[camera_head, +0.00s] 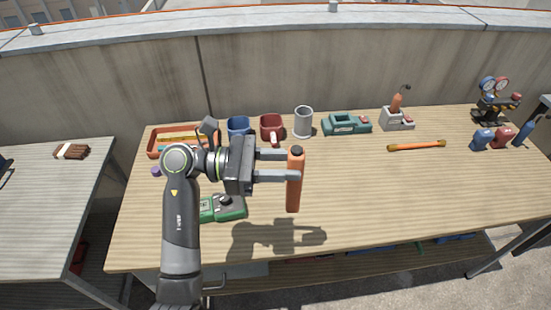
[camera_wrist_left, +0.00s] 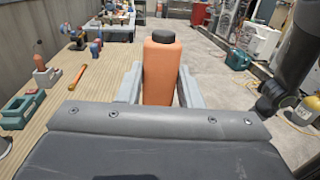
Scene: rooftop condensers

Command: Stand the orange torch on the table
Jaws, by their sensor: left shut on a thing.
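The orange torch (camera_head: 294,190) is an orange cylinder with a black cap at its top end. My left gripper (camera_head: 292,166) is shut on its upper part and holds it roughly upright over the wooden table (camera_head: 400,195). The shadow of gripper and torch lies on the table apart from the torch's lower end, so the torch looks raised above the top. In the left wrist view the torch (camera_wrist_left: 160,70) stands between the two grey fingers of the gripper (camera_wrist_left: 159,88), and its lower part is hidden. My right gripper is not in view.
A green meter (camera_head: 228,207) lies left of the torch. An orange-and-yellow stick (camera_head: 416,146) lies right. The table's middle right is clear.

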